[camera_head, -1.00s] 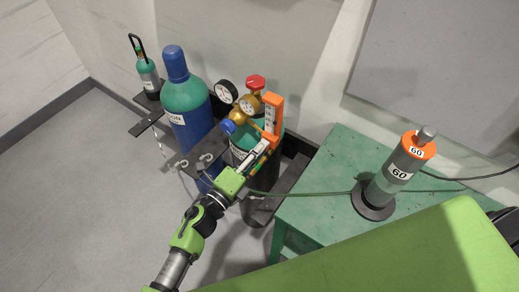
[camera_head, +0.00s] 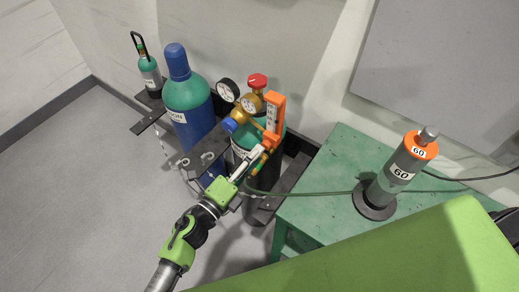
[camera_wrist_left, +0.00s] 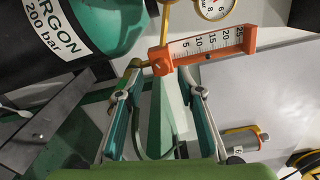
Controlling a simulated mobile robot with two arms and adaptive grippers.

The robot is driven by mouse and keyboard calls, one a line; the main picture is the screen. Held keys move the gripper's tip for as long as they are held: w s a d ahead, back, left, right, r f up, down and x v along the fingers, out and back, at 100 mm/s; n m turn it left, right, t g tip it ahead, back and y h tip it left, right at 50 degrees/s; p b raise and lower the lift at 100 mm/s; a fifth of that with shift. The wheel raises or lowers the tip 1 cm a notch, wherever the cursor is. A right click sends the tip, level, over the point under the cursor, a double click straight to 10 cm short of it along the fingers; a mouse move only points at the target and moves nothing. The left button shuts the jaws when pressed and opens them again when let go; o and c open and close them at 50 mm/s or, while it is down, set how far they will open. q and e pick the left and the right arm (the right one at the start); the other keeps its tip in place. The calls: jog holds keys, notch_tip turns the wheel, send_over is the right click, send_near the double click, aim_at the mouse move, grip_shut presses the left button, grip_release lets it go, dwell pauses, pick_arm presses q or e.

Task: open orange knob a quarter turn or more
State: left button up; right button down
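The orange flow meter body (camera_head: 274,115) stands upright at the regulator on the green-topped cylinder. Its lower end has an orange knob-like part (camera_head: 271,142). In the left wrist view the orange lower end (camera_wrist_left: 160,61) lies just beyond the fingertips, roughly between their lines. My left gripper (camera_head: 251,166) is just below and left of the meter. In the left wrist view the gripper (camera_wrist_left: 164,82) is open, its two fingers apart with no object held between them. I cannot tell whether a finger touches the orange part. My right gripper is not in view.
A red knob (camera_head: 257,81), a blue knob (camera_head: 230,124) and gauges (camera_head: 251,103) crowd the regulator. A blue argon cylinder (camera_head: 188,105) stands to the left. A green table (camera_head: 322,205) at right carries a grey cylinder (camera_head: 392,180) with an orange top. A green hose crosses nearby.

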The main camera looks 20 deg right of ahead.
pick_arm(q)
jog(key=shift+v, duration=2.3)
jog(key=shift+r, duration=0.15)
